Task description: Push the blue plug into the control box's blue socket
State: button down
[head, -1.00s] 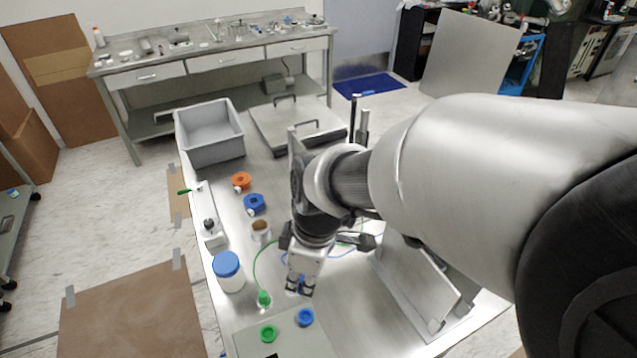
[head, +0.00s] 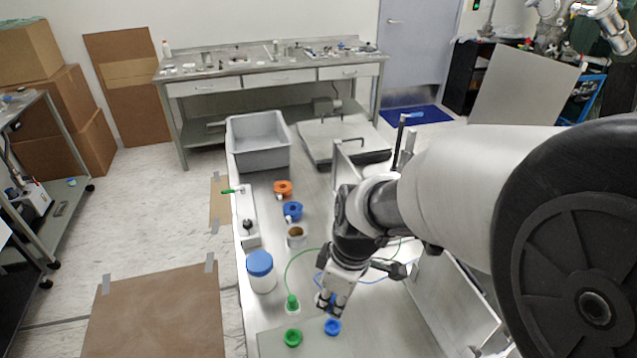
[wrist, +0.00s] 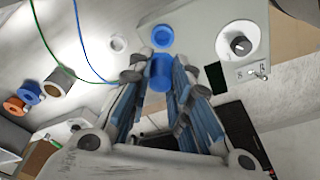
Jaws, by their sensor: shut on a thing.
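My gripper (head: 331,310) is shut on the blue plug (wrist: 161,74), which shows between the fingers in the wrist view. The control box (head: 268,345) is a flat grey box at the near end of the table. Its blue socket (head: 332,327) is a blue ring on the box top, just in front of the fingertips. In the wrist view the blue socket (wrist: 162,36) appears just beyond the plug, with a small gap between them in the picture. I cannot tell the plug's height above it. The fingers partly hide the plug.
A green plug (head: 292,304) stands near the green socket (head: 292,338). A blue-lidded jar (head: 261,272) is to the left. A slanted metal panel (head: 450,305) stands right of the gripper. The box also bears a dial (wrist: 240,41) and small switches.

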jog(key=shift+d+f+b, duration=0.1)
jog(key=shift+f+b, duration=1.5)
jog(key=shift+f, duration=0.4)
jog(key=shift+f+b, duration=0.35)
jog(key=shift+f+b, duration=0.35)
jog(key=shift+f, duration=0.1)
jog(key=shift+f, duration=0.15)
dwell(0.4)
jog(key=shift+f+b, duration=0.35)
jog(key=shift+b, duration=0.1)
jog(key=shift+f+b, duration=0.35)
jog(key=shift+f, duration=0.1)
dwell(2.5)
jog(key=c, duration=1.4)
grip_release()
jog(key=shift+o, duration=0.3)
jog(key=o, duration=0.4)
